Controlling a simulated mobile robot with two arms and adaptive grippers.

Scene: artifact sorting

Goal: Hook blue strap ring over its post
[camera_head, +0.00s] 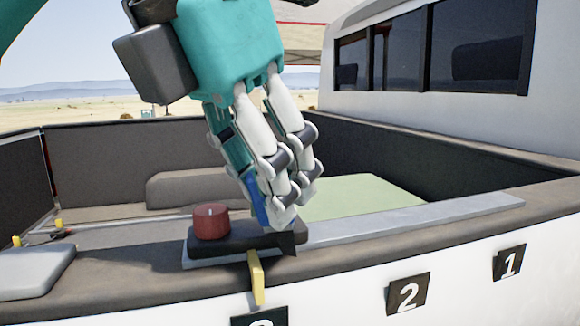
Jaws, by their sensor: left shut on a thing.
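My left gripper (275,215) reaches down from the top centre, over the near wall of a truck bed. Its fingers are shut on a blue piece (258,203), which appears to be the blue strap ring. Only a narrow strip of it shows at the left side of the fingers, and any ring opening is hidden. The fingertips are just above or at the right end of a black block (240,241). A red round knob (211,222) stands on that block, left of the fingers. I cannot make out a separate post for the ring. My right gripper is not in view.
A yellow tab (256,277) hangs over the wall below the block. Number plates 2 (408,293) and 1 (509,262) are on the white side, with a partly cut-off plate (259,318) below. A pale green panel (360,196) lies inside the bed. The right wall top is clear.

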